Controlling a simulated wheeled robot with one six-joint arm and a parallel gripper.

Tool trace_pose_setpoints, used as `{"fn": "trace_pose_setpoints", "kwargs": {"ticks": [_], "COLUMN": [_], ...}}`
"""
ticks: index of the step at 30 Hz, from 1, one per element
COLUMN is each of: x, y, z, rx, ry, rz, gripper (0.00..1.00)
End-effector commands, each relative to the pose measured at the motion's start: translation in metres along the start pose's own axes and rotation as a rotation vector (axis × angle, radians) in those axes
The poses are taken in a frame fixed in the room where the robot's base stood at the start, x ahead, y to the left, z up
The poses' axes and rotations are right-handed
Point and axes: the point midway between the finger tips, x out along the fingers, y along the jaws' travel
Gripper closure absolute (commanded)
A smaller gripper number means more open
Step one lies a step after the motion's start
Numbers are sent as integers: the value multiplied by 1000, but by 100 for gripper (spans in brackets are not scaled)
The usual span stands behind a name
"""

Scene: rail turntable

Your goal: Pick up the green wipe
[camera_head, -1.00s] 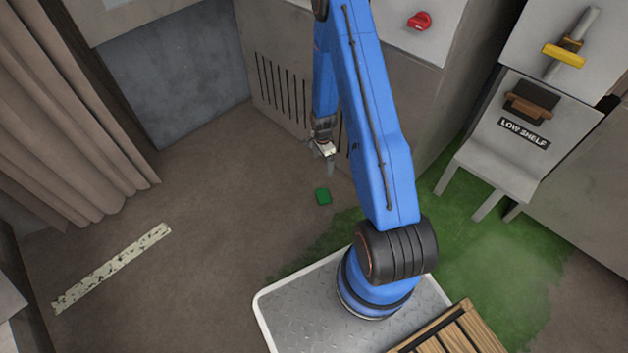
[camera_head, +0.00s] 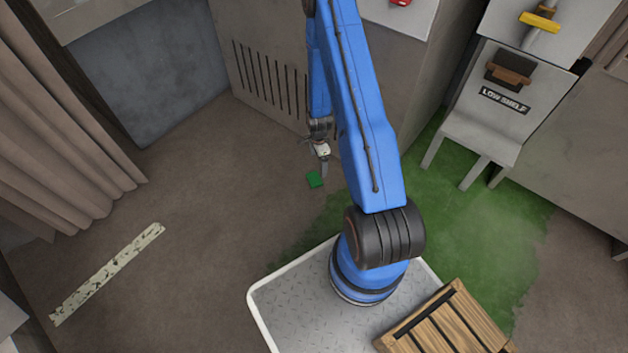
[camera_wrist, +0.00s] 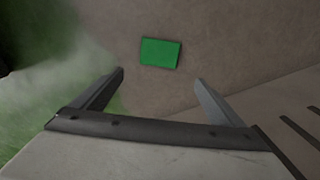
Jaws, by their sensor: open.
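The green wipe (camera_head: 315,179) is a small flat green rectangle lying on the brown floor, just below and beside my gripper in the head view. It also shows in the wrist view (camera_wrist: 160,53), ahead of the fingertips and roughly centred between them. My gripper (camera_head: 324,168) points down over the floor. In the wrist view its two fingers (camera_wrist: 160,78) are wide apart with nothing between them. The gripper and the wipe appear apart; the exact height above the floor is hard to tell.
A slotted grey panel (camera_head: 262,75) stands behind my gripper. Green mist (camera_head: 480,220) covers the floor at right, near a low shelf (camera_head: 475,140). A wooden crate (camera_head: 450,325) is at lower right. A pale speckled strip (camera_head: 108,272) lies on clear floor at left.

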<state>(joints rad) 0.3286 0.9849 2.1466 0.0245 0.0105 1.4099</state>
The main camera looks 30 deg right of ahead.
Motion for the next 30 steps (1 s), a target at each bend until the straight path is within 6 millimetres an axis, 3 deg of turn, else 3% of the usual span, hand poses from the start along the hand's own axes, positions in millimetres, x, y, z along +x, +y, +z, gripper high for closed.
{"fn": "trace_pose_setpoints", "kwargs": {"ticks": [9, 20, 30], "x": [43, 60, 99], "y": [0, 1, 4], "z": [0, 0, 1], "rx": [-1, -1, -1], "ry": [0, 0, 0], "rz": [0, 1, 2], "gripper": [8, 8, 8]}}
